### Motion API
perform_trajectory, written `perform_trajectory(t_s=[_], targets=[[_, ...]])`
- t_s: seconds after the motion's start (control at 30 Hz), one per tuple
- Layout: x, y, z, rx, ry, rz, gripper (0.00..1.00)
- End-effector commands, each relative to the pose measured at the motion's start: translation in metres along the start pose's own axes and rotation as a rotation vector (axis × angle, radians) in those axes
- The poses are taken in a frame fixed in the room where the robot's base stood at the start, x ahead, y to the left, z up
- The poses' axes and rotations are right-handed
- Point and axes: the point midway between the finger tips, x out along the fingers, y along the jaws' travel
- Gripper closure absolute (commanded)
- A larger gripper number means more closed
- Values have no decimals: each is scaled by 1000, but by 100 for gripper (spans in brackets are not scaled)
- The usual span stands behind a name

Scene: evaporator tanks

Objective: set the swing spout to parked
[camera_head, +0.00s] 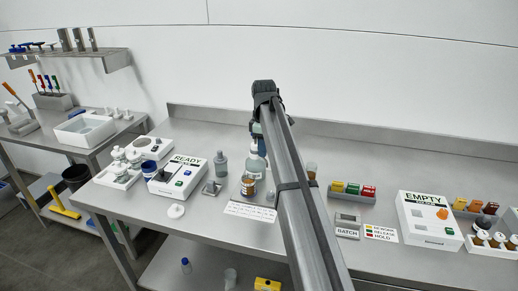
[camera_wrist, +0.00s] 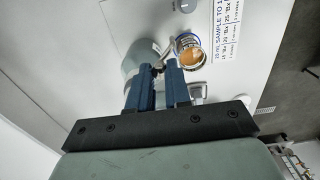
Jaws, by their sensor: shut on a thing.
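A pale grey-green bottle (camera_head: 254,162) stands on the bench in the middle, partly hidden by my arm. It also shows in the wrist view (camera_wrist: 138,56), just beyond the finger tips. My gripper (camera_wrist: 158,72) has blue fingers closed close together on a small part at the bottle's top, which appears to be the swing spout; the fingers hide most of it. In the head view my gripper (camera_head: 256,128) is mostly hidden behind my arm. An open jar with amber contents (camera_wrist: 188,52) stands beside the bottle, close to the finger tips.
A printed sample strip (camera_head: 250,211) lies in front of the jar. A grey bottle (camera_head: 222,164) and a READY box (camera_head: 178,176) stand to the left. An EMPTY box (camera_head: 428,220) and colored blocks (camera_head: 353,189) are to the right. The back wall is close behind.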

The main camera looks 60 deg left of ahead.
Motion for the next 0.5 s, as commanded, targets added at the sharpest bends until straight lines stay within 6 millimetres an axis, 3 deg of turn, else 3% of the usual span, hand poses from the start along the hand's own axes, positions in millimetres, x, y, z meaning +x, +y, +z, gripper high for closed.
perform_trajectory(t_s=[0.5], targets=[[0, 25, 15, -481, 0, 0, 100]])
